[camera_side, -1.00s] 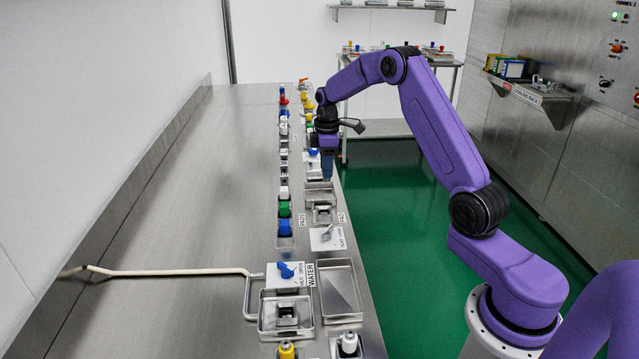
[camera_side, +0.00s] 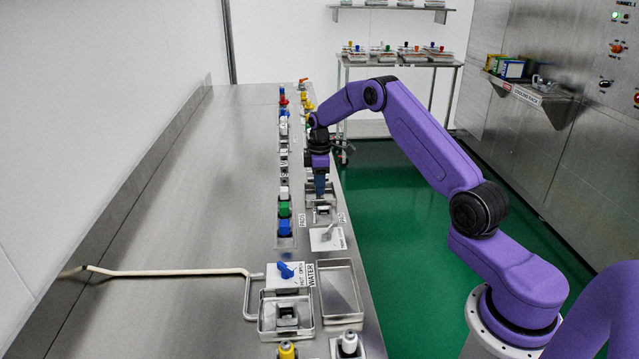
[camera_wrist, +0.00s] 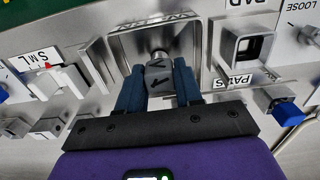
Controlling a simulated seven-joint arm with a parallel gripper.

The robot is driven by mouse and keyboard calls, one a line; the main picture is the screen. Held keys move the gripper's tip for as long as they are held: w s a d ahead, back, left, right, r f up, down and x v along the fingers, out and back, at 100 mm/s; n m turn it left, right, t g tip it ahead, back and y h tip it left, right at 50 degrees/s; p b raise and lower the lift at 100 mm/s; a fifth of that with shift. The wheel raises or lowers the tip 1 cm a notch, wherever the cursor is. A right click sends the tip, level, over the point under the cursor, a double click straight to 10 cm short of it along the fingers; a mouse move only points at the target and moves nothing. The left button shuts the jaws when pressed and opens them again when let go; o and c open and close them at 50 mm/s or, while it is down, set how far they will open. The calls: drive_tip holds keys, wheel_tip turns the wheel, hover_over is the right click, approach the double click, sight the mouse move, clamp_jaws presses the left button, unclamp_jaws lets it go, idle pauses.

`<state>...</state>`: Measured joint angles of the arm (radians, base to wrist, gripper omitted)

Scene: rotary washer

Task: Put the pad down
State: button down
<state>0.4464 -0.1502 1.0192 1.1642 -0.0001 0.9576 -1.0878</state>
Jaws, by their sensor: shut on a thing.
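My gripper (camera_wrist: 159,88) is shut on a small grey block with dark marks, which I take for the pad (camera_wrist: 158,75). A round metal end shows beyond the block. In the wrist view it is over a shallow metal tray (camera_wrist: 97,62); I cannot tell whether it touches the tray floor. In the side view my gripper (camera_side: 319,194) points down at the tray, and the pad is hidden or too small to tell. A square metal socket (camera_wrist: 229,45) labelled PAD, dark inside, is right of the tray in the wrist view.
Blue (camera_side: 285,228), green (camera_side: 284,209) and white-topped pieces stand in a row just left of my gripper. A white plate with a lever (camera_side: 327,238) and an empty tray (camera_side: 340,290) are nearer the camera. The steel counter (camera_side: 180,200) is mostly bare, with a long pale rod (camera_side: 170,273).

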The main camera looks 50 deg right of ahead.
drive_tip(key=shift+f, duration=0.1)
drive_tip(key=c, duration=0.7)
unclamp_jaws()
drive_tip(key=shift+c, duration=0.2)
